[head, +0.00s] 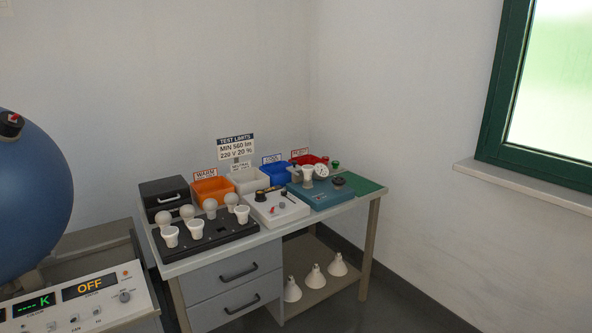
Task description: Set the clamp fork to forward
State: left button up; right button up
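I cannot pick out the clamp fork for sure at this distance, nor which way it is set. Neither of my grippers is in view.
The workbench (184,267) also bears a black rack (212,240) with bulbs and white cups, plus orange (213,187), white and blue bins. A blue sphere (30,200) and control panel (85,303) stand at left. Floor at right is clear.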

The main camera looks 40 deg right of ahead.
aim_at(295, 169)
jog(key=i+l, duration=0.15)
jog(key=l, duration=0.25)
jog(key=i+l+u, duration=0.1)
jog(key=l, duration=0.3)
jog(key=i+l, duration=0.25)
jog(key=l, duration=0.15)
jog(key=i+l+u, duration=0.15)
jog(key=l, duration=0.25)
jog(key=i+l, duration=0.15)
jog(key=l, duration=0.3)
jog(key=i+l+u, duration=0.1)
jog(key=l, duration=0.3)
jog(key=i+l, duration=0.15)
jog(key=l, duration=0.3)
jog(key=i+l+u, duration=0.1)
jog(key=l, duration=0.35)
